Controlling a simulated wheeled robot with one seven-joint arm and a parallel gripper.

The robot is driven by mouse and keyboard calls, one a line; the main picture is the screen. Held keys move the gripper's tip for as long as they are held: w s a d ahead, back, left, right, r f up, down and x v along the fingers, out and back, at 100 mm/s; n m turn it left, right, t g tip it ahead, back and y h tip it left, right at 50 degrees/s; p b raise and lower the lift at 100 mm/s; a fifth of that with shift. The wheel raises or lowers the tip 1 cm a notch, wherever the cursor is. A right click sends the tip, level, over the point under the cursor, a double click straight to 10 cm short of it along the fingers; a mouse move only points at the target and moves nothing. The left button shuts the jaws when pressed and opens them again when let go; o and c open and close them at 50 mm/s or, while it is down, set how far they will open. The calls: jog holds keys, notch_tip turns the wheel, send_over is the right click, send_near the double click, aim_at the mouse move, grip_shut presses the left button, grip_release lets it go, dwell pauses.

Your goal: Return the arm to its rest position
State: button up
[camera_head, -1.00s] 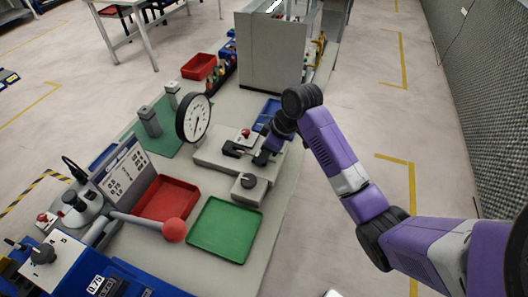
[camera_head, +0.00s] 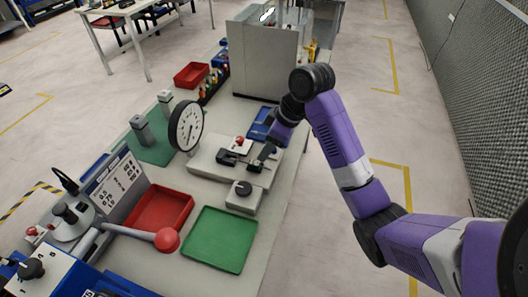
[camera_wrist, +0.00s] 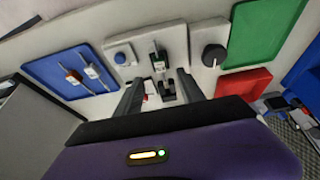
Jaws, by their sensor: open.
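My purple arm reaches in from the right in the head view, and my gripper (camera_head: 261,160) hangs over the grey fixture (camera_head: 208,170) on the bench. In the wrist view my gripper (camera_wrist: 160,88) has its two dark fingers spread apart with nothing held between them. Beyond the fingers a small part with a green face (camera_wrist: 159,65) sits on the fixture. I cannot tell from these views whether the fingers touch the fixture.
A dial gauge (camera_head: 187,126) stands left of the fixture. A green tray (camera_head: 220,240), a red tray (camera_head: 160,208) and a blue tray (camera_head: 262,124) lie around it. A grey cabinet (camera_head: 262,60) stands behind. Floor right of the bench is clear.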

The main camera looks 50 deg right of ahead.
dwell(0.5)
jog(key=w+d+r+m+t+h, duration=0.2)
jog(key=w+r+m+t+h, duration=0.25)
jog(key=w+r+t, duration=0.4)
jog(key=s+a+f+y, duration=0.1)
jog(key=s+a+f, duration=0.1)
jog(key=s+a, duration=0.6)
jog(key=s+a+f+t+y+b, duration=0.1)
jog(key=s+a+f, duration=0.1)
jog(key=s+a, duration=0.7)
jog(key=s+a+f+t+y, duration=0.1)
jog(key=s+a+f, duration=0.2)
jog(key=s+a, duration=0.5)
jog(key=s, duration=1.2)
jog(key=shift+a+n, duration=0.25)
jog(key=shift+n, duration=0.1)
jog(key=shift+o, duration=0.2)
jog(key=shift+s+f, duration=0.1)
jog(key=shift+f, duration=0.05)
